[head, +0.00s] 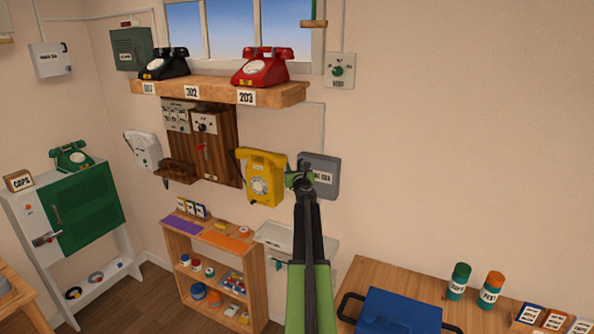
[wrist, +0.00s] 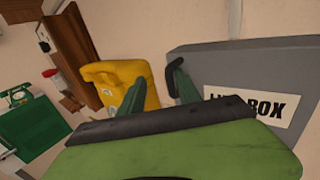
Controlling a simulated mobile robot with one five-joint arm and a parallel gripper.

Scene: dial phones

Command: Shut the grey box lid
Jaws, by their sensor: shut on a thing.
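The grey box (head: 325,163) is on the wall to the right of the yellow phone, with a white label on its front. In the wrist view its grey front (wrist: 240,60) fills the upper right, and the label ends in "BOX". A black curved handle (wrist: 171,70) stands at its left edge. My gripper (head: 301,178) is at the box's left side in the head view. How far the lid stands from the box cannot be told.
The yellow wall phone (head: 262,178) hangs close to the left of my gripper. A shelf (head: 215,88) with black and red phones is above. A low wooden shelf unit (head: 215,265) and a table (head: 400,280) with a blue case are below. Bare wall lies to the right.

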